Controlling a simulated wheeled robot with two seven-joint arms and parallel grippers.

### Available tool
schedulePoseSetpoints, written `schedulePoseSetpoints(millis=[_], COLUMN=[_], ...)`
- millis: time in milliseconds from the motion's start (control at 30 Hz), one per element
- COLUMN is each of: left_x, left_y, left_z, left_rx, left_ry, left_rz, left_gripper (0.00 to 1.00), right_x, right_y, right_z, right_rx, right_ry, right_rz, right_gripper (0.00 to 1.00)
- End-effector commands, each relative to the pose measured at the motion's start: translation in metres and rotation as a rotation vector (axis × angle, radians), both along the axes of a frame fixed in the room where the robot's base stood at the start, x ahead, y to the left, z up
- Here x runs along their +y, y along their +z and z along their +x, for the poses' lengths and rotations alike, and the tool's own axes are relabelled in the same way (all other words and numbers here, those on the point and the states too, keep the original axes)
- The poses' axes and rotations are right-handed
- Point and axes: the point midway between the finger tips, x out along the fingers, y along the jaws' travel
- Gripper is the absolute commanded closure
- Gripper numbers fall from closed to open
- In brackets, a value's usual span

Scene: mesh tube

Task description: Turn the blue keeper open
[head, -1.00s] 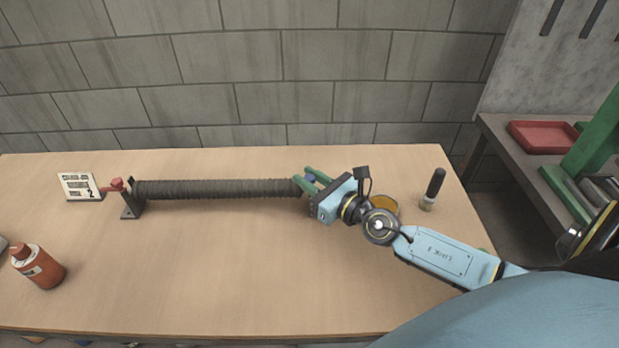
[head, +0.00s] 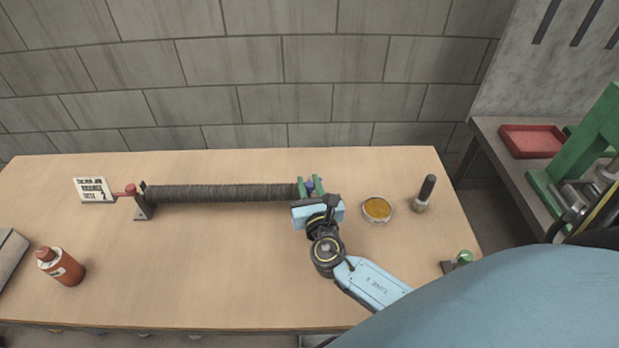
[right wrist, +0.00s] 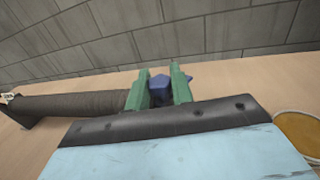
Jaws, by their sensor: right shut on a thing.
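The blue keeper (head: 309,184) is at the right end of the dark mesh tube (head: 225,193). It also shows in the right wrist view (right wrist: 160,84) as a small blue piece between green fingers. My right gripper (head: 311,183) is shut on the keeper, one finger on each side. The fingers hide part of the keeper and the tube's right end. At the tube's left end are a dark bracket (head: 144,205) and a red handle-like piece (head: 128,190). My left gripper is not in view.
A round dish of amber stuff (head: 377,209) and a dark-handled brush-like tool (head: 425,192) stand right of the gripper. A red bottle (head: 60,266) and a small printed card (head: 93,190) are at the left. The table's front middle (head: 200,270) is clear.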

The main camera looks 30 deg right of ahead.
Motion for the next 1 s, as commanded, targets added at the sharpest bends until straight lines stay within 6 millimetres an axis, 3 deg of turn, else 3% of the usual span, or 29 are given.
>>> schedulePoseSetpoints(millis=[367,1000], left_x=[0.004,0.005], left_y=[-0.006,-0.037], left_z=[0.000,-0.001], left_rx=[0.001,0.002], left_ry=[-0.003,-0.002], left_rz=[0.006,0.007], left_gripper=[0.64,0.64], right_x=[0.002,0.000], right_y=[-0.001,-0.001], right_z=[0.002,0.001], right_rx=[-0.002,-0.002], right_ry=[-0.359,-0.873], right_rz=[0.002,-0.001], right_gripper=[1.00,1.00])
